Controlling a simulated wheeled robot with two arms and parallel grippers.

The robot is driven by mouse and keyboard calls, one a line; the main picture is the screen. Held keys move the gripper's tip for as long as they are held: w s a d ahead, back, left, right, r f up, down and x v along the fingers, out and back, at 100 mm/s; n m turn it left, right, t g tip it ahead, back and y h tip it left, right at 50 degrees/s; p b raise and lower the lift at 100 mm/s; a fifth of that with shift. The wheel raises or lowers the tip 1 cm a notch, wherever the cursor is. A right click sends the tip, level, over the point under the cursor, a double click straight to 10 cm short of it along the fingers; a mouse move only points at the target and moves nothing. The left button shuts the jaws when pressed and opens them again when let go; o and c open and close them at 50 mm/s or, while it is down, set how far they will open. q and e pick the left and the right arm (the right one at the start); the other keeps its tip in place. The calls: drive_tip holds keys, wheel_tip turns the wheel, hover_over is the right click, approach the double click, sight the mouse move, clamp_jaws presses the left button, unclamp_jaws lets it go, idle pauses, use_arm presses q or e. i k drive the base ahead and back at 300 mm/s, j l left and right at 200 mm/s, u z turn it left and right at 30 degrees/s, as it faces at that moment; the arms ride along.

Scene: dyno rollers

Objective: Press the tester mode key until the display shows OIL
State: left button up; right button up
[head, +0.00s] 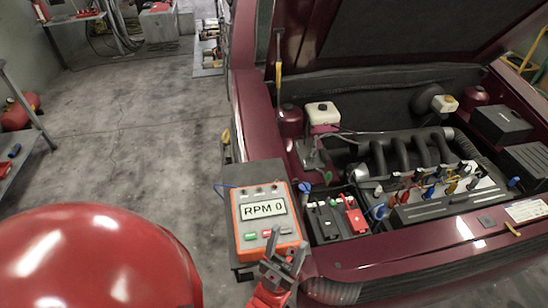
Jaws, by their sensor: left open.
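The tester (240,222) is an orange-framed box with a grey face, lying on a dark stand at the front left corner of the car. Its display (264,209) reads "RPM 0". My left gripper (284,250) is open and empty, over the tester's lower right part near the keys. I cannot tell whether it touches. My right gripper is not in view.
The dark red car (400,272) stands with its hood up at right. A battery (327,221) with a red cover sits right of the tester, and an engine (410,150) with coloured leads lies behind. Blue clips and wires are near the tester. Grey floor (130,140) is open at left.

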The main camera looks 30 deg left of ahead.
sight(287, 231)
drive_tip(key=k+j+u, duration=0.1)
drive_tip(key=u, duration=0.85)
